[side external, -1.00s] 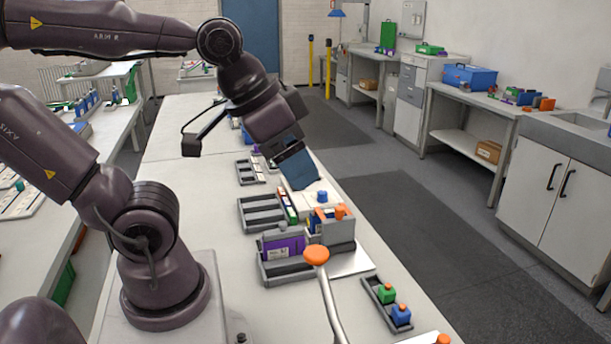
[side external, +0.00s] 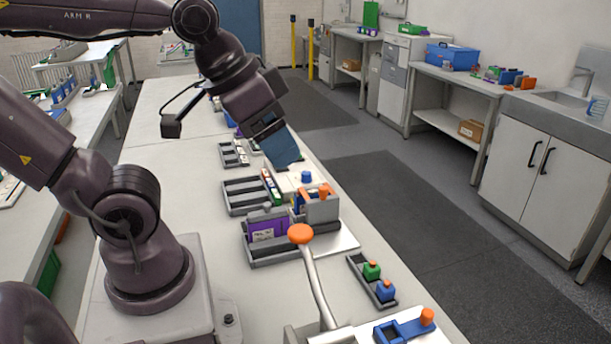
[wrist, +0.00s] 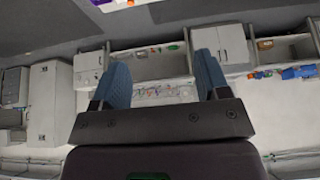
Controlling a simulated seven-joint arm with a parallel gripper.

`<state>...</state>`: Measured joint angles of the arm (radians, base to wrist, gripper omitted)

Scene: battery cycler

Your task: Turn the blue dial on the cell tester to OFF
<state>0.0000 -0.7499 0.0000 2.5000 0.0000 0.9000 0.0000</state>
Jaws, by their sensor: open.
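A blue dial (side external: 306,176) stands on top of a white box (side external: 292,181) on the bench in the side external view. I cannot read any marking beside it, so its setting cannot be told. My gripper (side external: 284,155) has blue fingers, angled down just behind and to the left of the dial, seemingly apart from it. In the wrist view my gripper (wrist: 162,75) has its two fingers spread with nothing between them. The dial does not show in the wrist view.
A lever with an orange knob (side external: 300,234) rises in front. Nearby are a grey holder with a purple cell (side external: 268,230), an empty slotted tray (side external: 240,196), and a small tray with green and blue blocks (side external: 372,280). Bare bench (side external: 185,150) lies left of the trays.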

